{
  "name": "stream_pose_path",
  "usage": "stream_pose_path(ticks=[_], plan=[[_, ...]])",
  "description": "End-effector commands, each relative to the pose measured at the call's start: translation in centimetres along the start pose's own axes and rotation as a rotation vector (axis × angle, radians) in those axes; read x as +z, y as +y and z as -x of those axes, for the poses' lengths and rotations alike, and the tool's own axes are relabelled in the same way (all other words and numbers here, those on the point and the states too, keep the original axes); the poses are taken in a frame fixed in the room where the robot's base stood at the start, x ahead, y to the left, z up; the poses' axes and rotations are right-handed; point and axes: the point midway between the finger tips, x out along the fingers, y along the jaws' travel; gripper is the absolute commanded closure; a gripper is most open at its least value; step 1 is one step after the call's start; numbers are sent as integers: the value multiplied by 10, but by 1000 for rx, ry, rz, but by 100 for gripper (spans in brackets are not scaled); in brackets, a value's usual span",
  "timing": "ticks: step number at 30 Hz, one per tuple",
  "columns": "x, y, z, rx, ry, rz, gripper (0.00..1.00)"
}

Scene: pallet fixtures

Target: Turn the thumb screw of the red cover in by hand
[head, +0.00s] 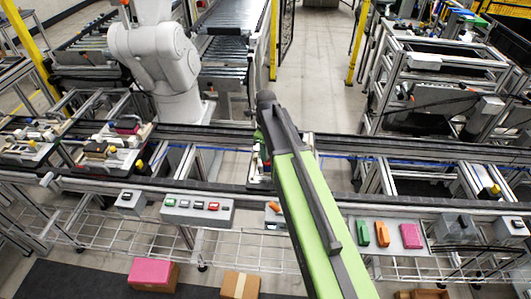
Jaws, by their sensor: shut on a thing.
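My green and dark arm reaches up from the lower right in the head view. A small part of my gripper (259,140) shows at the left edge of the arm's far end, over the conveyor line. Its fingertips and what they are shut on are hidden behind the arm. A fixture pallet (254,181) under the arm shows only a narrow edge. No red cover or thumb screw can be made out there. A dark red block (127,126) shows on a pallet to the left, well apart from my gripper; whether it is a cover is too small to tell.
More pallets with blocks and yellow knobs (139,164) stand on the left. A white robot arm (165,65) stands behind. Cardboard boxes (240,286) lie below.

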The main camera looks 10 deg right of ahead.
Motion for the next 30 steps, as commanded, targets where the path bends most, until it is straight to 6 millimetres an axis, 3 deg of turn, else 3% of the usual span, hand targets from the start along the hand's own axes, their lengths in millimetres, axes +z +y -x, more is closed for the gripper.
stream_pose_path(ticks=[15, 30], plan=[[0, 0, 0, 0, 0, -378, 100], [0, 0, 0, 0, 0, -477, 100]])
